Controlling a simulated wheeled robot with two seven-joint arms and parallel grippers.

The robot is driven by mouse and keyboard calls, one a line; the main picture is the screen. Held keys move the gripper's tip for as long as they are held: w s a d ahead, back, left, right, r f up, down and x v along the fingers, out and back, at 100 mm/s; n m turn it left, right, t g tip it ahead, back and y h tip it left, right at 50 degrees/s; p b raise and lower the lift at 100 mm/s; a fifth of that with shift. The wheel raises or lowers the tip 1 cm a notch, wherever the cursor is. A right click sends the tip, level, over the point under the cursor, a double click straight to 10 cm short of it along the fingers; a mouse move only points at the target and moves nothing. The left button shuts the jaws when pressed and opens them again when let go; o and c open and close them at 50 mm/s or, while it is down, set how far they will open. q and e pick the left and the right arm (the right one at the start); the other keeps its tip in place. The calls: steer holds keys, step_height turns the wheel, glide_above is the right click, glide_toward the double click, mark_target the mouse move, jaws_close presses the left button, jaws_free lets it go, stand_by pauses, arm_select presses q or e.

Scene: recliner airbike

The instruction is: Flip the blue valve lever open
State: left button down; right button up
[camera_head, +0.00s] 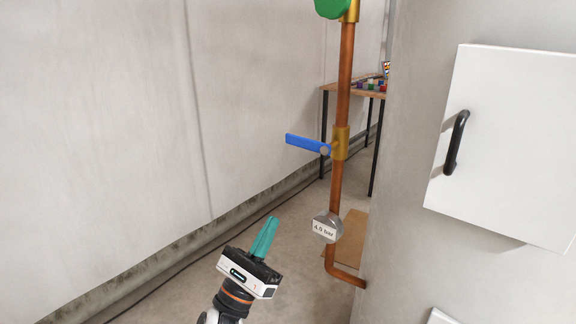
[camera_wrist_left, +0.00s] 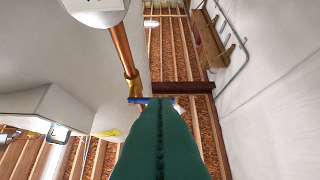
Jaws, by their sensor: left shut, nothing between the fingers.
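The blue valve lever (camera_head: 307,143) sticks out to the left, roughly horizontal, from a brass valve body (camera_head: 341,143) on a vertical copper pipe (camera_head: 344,70). My left gripper (camera_head: 265,237) is below and to the left of the lever in the head view, apart from it. Its teal fingers are shut and empty, pointing up. In the left wrist view the shut fingers (camera_wrist_left: 160,138) fill the lower middle, and the blue lever (camera_wrist_left: 150,100) shows just beyond their tips, partly hidden by them. My right gripper is not in view.
A green handwheel (camera_head: 331,7) is above. A white cabinet (camera_head: 505,140) with a black handle (camera_head: 456,143) is on the right. A table (camera_head: 355,90) stands behind. The floor left of the pipe is free.

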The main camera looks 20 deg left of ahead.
mark_target(307, 144)
arm_select(q)
steer(key=shift+w, duration=0.1)
